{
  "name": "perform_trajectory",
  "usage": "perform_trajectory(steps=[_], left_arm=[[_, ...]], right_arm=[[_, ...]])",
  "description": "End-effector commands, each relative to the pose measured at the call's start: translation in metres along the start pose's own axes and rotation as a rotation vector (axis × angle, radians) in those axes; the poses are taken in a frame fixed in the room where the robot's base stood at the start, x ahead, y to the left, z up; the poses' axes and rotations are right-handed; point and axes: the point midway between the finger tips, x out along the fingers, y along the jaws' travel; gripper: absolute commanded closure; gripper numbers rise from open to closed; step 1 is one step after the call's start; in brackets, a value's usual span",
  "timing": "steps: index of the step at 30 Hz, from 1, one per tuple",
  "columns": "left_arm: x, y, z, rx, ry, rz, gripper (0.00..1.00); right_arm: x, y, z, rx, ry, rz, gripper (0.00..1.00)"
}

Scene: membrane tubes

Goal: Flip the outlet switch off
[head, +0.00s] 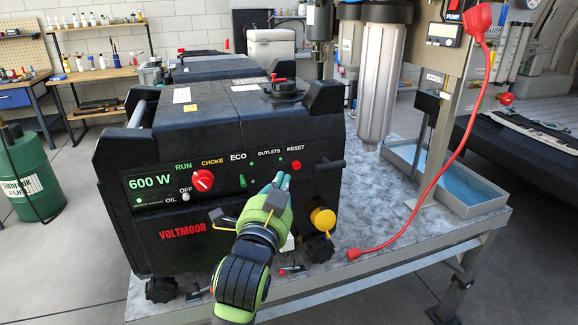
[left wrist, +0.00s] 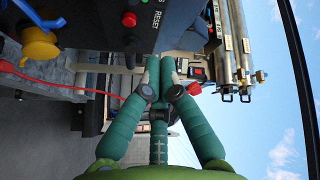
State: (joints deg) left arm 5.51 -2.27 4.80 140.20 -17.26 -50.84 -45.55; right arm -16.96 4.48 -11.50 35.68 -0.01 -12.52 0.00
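The black generator (head: 200,150) stands on the metal-topped table. Its panel has a lit 600 W display, a red choke knob (head: 202,180), a green ECO switch (head: 242,181) and a red reset button (head: 296,164). The OUTLETS label (head: 269,152) shows above my left gripper (head: 281,181); I cannot make out the outlet switch, which may be hidden behind the fingers. My left gripper is in front of the panel, below that label. In the left wrist view its green fingers (left wrist: 160,68) meet at the tips, with nothing visible between them. My right gripper is out of view.
A yellow cap (head: 322,219) sits on the generator's lower right front. A red cable (head: 440,170) hangs from a pump stand to the table (head: 370,205). A clear filter housing (head: 380,85) hangs right of the generator. A blue-lined tray (head: 450,180) lies at the right.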

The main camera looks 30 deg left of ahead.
Motion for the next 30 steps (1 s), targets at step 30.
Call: perform_trajectory(steps=[30], left_arm=[[0.088, 0.001, 0.016, 0.001, -0.003, 0.005, 1.0]], right_arm=[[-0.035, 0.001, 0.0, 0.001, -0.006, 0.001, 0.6]])
